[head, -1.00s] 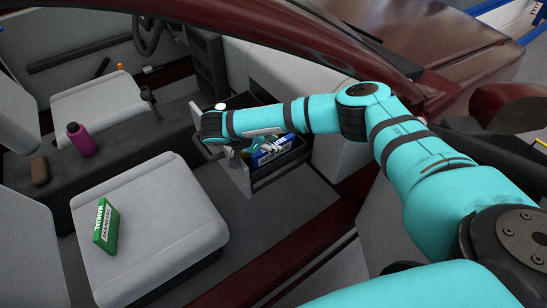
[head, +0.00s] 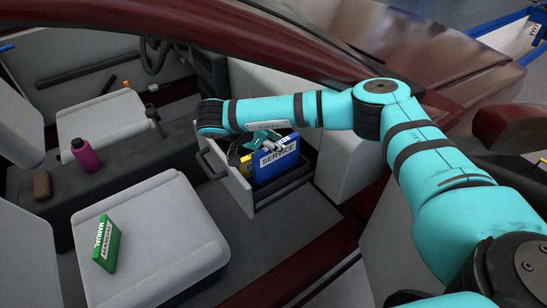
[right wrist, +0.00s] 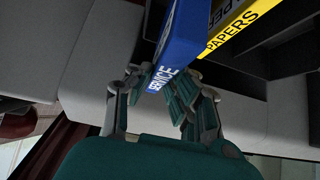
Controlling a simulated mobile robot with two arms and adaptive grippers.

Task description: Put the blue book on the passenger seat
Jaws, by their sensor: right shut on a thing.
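The blue book (head: 278,160), marked SERVICE, stands in or just above the open glove box drawer (head: 232,182). My right gripper (head: 270,143) is shut on its upper edge. In the right wrist view the fingers (right wrist: 158,88) close on the end of the blue book (right wrist: 185,35). The passenger seat (head: 175,230) is in the lower left of the head view, left of the drawer. A green manual (head: 107,243) lies on it. My left gripper is not in view.
A yellow PAPERS book (right wrist: 232,28) is close beside the blue book, and its yellow part (head: 246,164) shows in the drawer. A pink bottle (head: 86,155) and brown object (head: 42,185) are on the console. The seat's right half is bare. The red car frame (head: 290,55) arches above my arm.

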